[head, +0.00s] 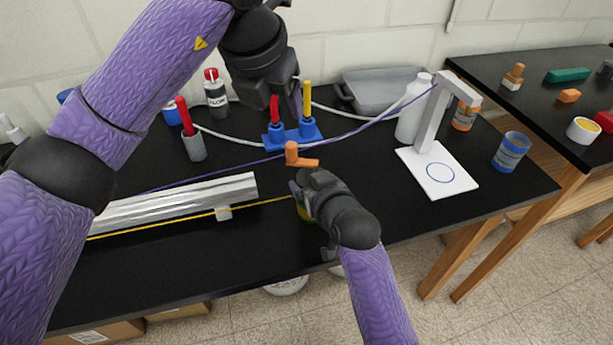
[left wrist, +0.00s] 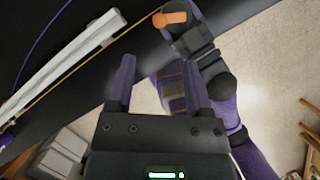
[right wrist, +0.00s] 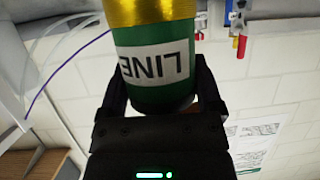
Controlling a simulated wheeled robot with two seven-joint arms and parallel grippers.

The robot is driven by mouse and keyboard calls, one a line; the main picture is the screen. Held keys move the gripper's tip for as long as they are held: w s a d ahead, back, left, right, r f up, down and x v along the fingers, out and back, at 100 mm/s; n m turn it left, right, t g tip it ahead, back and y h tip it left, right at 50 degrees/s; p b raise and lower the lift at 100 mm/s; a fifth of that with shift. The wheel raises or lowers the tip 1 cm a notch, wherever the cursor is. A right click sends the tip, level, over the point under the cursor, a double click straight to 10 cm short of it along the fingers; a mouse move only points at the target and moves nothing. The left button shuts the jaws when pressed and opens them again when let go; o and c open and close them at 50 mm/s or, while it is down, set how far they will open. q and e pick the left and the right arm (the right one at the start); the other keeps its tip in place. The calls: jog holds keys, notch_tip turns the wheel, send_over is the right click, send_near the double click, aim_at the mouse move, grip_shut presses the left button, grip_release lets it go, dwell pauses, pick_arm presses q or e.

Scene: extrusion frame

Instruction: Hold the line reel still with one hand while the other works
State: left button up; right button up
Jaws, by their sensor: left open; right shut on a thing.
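The line reel (right wrist: 155,75) is a green cylinder labelled LINE, with yellow line wound on its end in the right wrist view. My right gripper (head: 308,196) is shut around it, and mostly hides the reel (head: 304,209) in the head view. The yellow line (head: 180,219) runs taut leftward from it along the silver extrusion (head: 170,203). My left gripper (head: 284,98) is open and empty, raised above the table near the blue stand; its fingers (left wrist: 156,88) also show in the left wrist view, with nothing between them.
An orange L-shaped piece (head: 299,157) shows just beyond my right gripper. A blue stand (head: 293,135) with red and yellow handles stands behind. A white stand (head: 437,172), white bottle (head: 412,108) and blue jar (head: 511,151) are at right. The table's front strip is clear.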

aim_at(290, 144)
pick_arm(q)
jog(key=x, duration=1.1)
jog(key=shift+f, duration=0.3)
jog(key=shift+a, duration=0.1)
grip_shut()
